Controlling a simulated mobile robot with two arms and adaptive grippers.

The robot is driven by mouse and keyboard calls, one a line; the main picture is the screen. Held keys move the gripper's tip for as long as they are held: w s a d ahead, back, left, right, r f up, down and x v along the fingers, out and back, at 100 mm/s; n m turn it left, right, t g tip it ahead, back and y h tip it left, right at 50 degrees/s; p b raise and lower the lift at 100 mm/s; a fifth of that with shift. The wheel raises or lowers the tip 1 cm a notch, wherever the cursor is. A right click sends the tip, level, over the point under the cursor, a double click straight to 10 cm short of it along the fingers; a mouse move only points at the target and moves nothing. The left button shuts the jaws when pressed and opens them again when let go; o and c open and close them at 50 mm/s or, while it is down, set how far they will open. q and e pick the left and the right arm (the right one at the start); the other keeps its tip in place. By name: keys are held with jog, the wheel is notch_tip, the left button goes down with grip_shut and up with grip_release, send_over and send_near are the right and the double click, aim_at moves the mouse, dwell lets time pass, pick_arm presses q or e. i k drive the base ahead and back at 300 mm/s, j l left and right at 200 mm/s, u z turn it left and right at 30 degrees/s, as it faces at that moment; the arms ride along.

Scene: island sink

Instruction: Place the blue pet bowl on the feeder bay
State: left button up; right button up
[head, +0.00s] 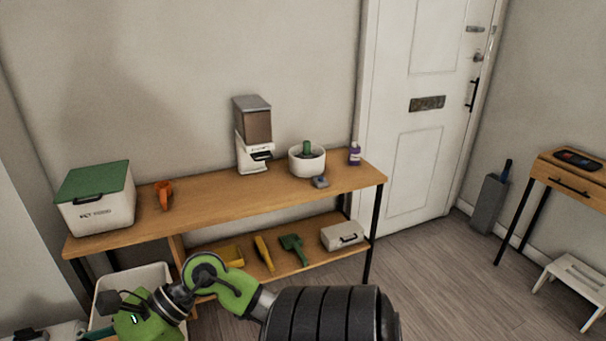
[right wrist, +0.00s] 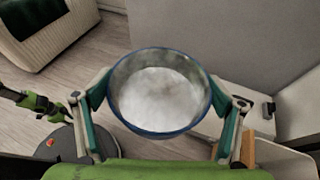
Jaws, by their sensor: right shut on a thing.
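The blue pet bowl (right wrist: 160,132) shows in the right wrist view, with a blue rim and a pale, shiny inside. My right gripper (right wrist: 158,92) is shut on it, one finger on each side. Neither the bowl nor my right gripper shows in the head view. A pet feeder (head: 254,138) with a grey-lidded brown hopper and white base stands at the back of the wooden console table (head: 215,207). A bay marked apart from the feeder cannot be made out.
On the table stand a green-lidded food box (head: 98,205), an orange item (head: 163,195), a white pot (head: 306,165), a small grey-blue item (head: 320,182) and a purple bottle (head: 354,154). The tabletop before the feeder is clear. A white bin (head: 150,275) stands below.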

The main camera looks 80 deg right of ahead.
aim_at(259, 181)
jog(key=i+l+z, duration=0.1)
jog(key=z, duration=0.4)
jog(key=i+z, duration=0.2)
jog(key=z, duration=0.3)
jog(key=i+z, duration=0.15)
jog(key=z, duration=0.35)
